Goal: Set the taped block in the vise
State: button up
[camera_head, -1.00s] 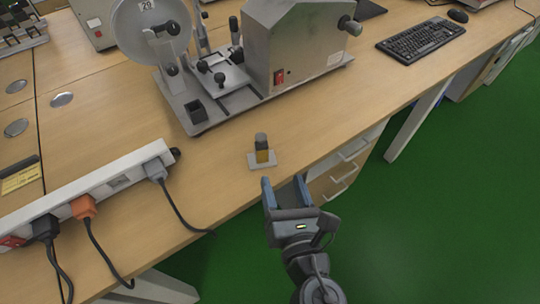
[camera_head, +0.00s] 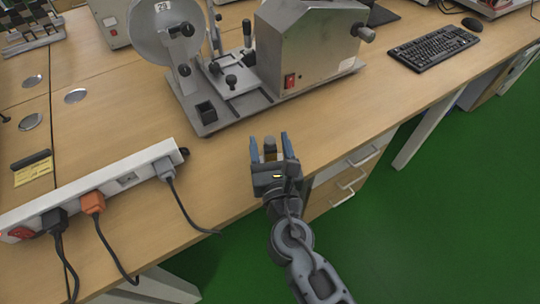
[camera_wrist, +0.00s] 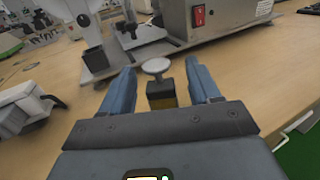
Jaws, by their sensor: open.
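The taped block (camera_head: 270,146) is a small upright piece with a grey top and a dark and yellow body. It stands on the table near the front edge. In the wrist view the taped block (camera_wrist: 161,95) stands between the two blue fingers, with a gap on each side. My gripper (camera_head: 269,137) is open around it and holds nothing. The block's lower part and white pad are hidden by my gripper. A small dark square holder (camera_head: 206,112) sits on the machine's base plate, beyond the block to the left; I cannot tell for sure that it is the vise.
The grey testing machine (camera_head: 308,45) with a large round dial (camera_head: 157,35) stands behind. A power strip (camera_head: 105,185) with plugs and hanging cables lies at left. A keyboard (camera_head: 434,47) is at right. Bare tabletop lies between strip and machine.

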grip_shut()
dwell(0.6)
jog(key=shift+r, duration=0.15)
